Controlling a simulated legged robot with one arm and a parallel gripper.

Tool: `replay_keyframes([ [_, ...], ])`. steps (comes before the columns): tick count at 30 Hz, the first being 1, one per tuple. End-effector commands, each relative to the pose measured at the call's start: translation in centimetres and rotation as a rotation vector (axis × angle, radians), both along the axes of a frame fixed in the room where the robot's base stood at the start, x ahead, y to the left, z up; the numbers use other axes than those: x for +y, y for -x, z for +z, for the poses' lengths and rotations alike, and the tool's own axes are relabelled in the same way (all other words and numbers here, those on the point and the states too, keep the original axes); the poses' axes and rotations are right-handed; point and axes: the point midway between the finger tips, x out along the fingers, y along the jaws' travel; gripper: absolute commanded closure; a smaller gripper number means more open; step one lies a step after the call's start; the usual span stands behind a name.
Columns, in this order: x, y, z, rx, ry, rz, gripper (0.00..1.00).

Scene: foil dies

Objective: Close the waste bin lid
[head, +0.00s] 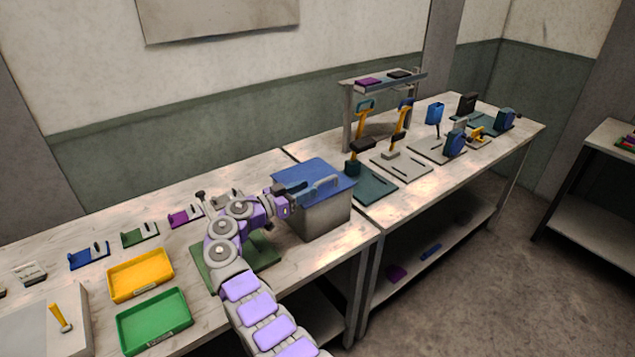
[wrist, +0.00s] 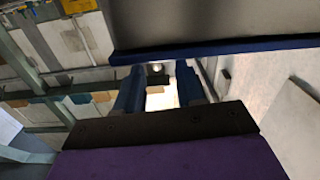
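The waste bin (head: 318,216) is a grey box near the right end of the near bench. Its blue lid (head: 312,168) lies across the top and looks down or nearly down; I cannot tell whether it sits fully flush. My gripper (head: 328,186) reaches from the left to the lid's front part; contact is unclear. In the wrist view, the two blue fingers of my gripper (wrist: 158,72) are apart with nothing between them. A blue edge, likely the lid (wrist: 220,47), and a grey bin wall (wrist: 210,20) cross above them.
A yellow tray (head: 141,275) and a green tray (head: 153,320) lie left of my arm. Small coloured fixtures line the bench's back. A second bench to the right holds several stands and a raised shelf (head: 383,80).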

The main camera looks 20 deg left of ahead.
Motion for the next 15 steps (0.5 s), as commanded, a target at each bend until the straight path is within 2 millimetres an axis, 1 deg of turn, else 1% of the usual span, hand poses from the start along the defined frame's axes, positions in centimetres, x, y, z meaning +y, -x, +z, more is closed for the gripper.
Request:
replay_keyframes([
  [1,0.9,0.9,0.1,0.001,0.001,0.002,0.62],
  [10,5.0,6.0,0.1,0.002,0.000,0.002,0.62],
  [15,6.2,7.0,0.2,-0.001,0.000,0.003,0.62],
])
